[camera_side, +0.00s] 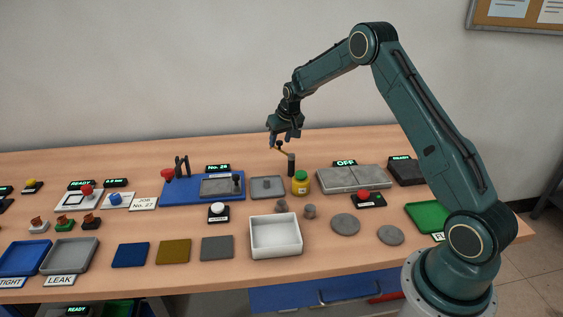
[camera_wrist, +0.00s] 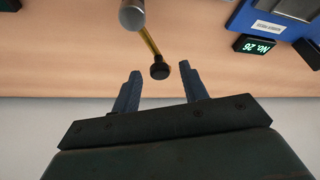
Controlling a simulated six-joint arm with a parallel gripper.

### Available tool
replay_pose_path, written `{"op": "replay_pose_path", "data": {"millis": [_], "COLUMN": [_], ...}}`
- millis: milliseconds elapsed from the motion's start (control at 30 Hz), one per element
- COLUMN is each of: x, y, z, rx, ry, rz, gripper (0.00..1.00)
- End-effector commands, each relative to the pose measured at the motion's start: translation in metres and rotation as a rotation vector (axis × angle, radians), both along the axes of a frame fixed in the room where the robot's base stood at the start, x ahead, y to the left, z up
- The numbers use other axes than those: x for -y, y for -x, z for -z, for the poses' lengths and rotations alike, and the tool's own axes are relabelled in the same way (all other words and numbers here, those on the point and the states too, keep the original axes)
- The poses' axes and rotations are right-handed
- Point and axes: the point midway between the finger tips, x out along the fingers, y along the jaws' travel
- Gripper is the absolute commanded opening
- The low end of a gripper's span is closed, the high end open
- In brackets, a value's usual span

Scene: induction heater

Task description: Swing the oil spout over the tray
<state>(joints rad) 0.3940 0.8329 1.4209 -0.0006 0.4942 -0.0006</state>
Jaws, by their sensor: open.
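The oil spout is a dark upright post (camera_side: 291,164) with a thin brass arm (camera_side: 285,151) that ends in a black knob (camera_side: 279,145). The arm points up-left, toward the back of the table. In the wrist view the post's grey top, the brass arm (camera_wrist: 150,41) and the black knob (camera_wrist: 159,71) show. My gripper (camera_side: 279,142) is open. In the wrist view its two fingertips (camera_wrist: 160,68) stand on either side of the knob, with gaps on both sides. A small grey tray (camera_side: 255,196) lies in front of and left of the post, with a small part on it.
A blue board (camera_side: 178,192) with a grey block lies to the left, and a grey two-part slab (camera_side: 353,179) to the right. A white bin (camera_side: 275,252) stands in front. The table behind the post is clear.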

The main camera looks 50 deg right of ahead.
Motion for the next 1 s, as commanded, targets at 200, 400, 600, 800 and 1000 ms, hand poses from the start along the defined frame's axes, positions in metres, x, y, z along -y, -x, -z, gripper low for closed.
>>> {"op": "replay_pose_path", "data": {"millis": [200, 400, 600, 800, 1000], "x": [0.0, -0.0001, -0.0002, -0.0016, -0.0057], "y": [0.0001, 0.0002, 0.0003, 0.0003, 0.0], "z": [0.0, 0.0, -0.0001, -0.0001, 0.0002], "rx": [0.0, -0.001, -0.001, -0.001, -0.002], "ry": [0.0, 0.0, 0.0, -0.001, 0.0], "rz": [0.0, 0.0, -0.003, -0.036, -0.123], "gripper": [0.3, 0.0, 0.0, 0.0, 0.0]}}
